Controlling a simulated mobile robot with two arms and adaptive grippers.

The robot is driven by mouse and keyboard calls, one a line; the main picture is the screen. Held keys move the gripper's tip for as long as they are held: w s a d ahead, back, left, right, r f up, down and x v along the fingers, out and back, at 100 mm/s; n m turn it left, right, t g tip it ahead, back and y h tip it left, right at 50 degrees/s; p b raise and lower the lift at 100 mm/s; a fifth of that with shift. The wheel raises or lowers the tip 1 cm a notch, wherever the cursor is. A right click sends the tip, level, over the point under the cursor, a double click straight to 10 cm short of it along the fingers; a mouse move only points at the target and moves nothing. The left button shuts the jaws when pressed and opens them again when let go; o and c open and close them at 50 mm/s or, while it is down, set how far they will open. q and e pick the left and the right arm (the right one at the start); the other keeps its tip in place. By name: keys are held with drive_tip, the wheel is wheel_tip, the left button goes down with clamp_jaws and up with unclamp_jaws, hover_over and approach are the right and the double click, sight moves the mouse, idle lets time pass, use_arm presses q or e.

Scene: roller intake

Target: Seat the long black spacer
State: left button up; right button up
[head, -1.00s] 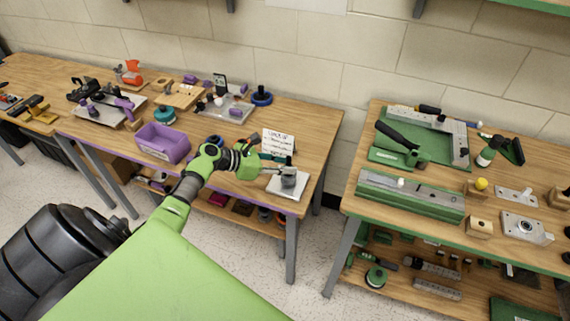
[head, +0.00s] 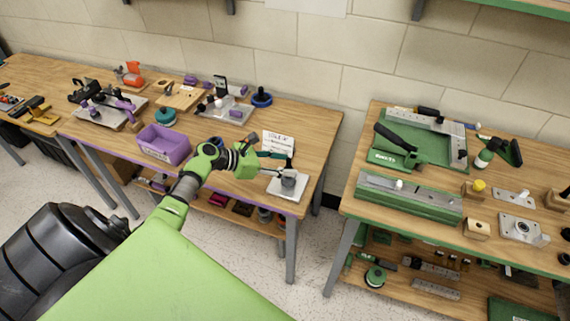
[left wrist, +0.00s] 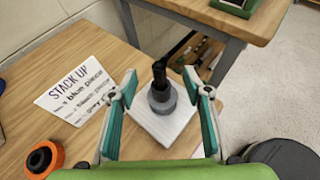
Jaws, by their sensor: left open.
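A black upright piece (left wrist: 159,74), likely the long black spacer, stands in the middle of a dark grey round piece (left wrist: 162,99) on a white square plate (left wrist: 160,128). It looks roughly upright; how deep it sits is hidden. In the head view the grey piece (head: 289,182) and plate (head: 281,193) are at the table's front right corner. My left gripper (left wrist: 160,90) is open, with one teal-lined finger on each side of the stack and visible gaps. It also shows in the head view (head: 279,172). My right gripper is out of view.
An orange and black ring (left wrist: 41,158) lies nearer my wrist. A purple bin (head: 165,145) is further left on the table. A gap separates this table from the green-edged bench (head: 345,205).

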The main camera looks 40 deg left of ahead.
use_arm(q)
drive_tip(key=v, duration=1.1)
drive_tip(key=shift+a, duration=0.15)
drive_tip(key=shift+s, duration=0.2)
